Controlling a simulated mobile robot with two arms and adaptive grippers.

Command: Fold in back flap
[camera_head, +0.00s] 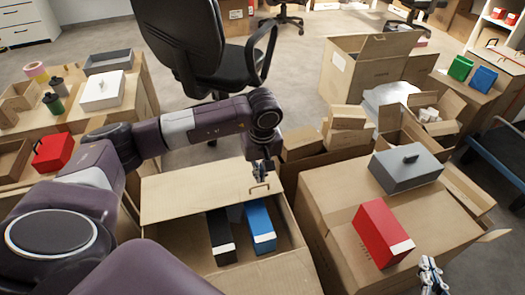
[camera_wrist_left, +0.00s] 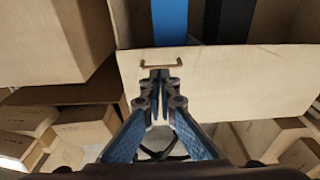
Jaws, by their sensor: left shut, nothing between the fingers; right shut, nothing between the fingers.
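An open carton (camera_head: 285,278) stands in front of me with a black binder (camera_head: 221,236) and a blue binder (camera_head: 260,227) inside. Its back flap (camera_head: 190,193) slants over the rear of the opening and has a brown-edged handle mark (camera_head: 259,187). My left gripper (camera_head: 261,178) is shut and empty at the flap's far side, close to the handle mark. In the left wrist view the fingertips (camera_wrist_left: 160,78) appear just below that mark, over the flap (camera_wrist_left: 215,85); contact cannot be told. My right gripper (camera_head: 430,268) is shut and empty at the lower right, partly cut off.
A closed carton (camera_head: 335,205) to the right carries a red box (camera_head: 382,233) and a grey case (camera_head: 407,168). Smaller cartons (camera_head: 348,117) stand behind. An office chair (camera_head: 195,45) stands beyond my left arm. A table at left holds a red case (camera_head: 53,151).

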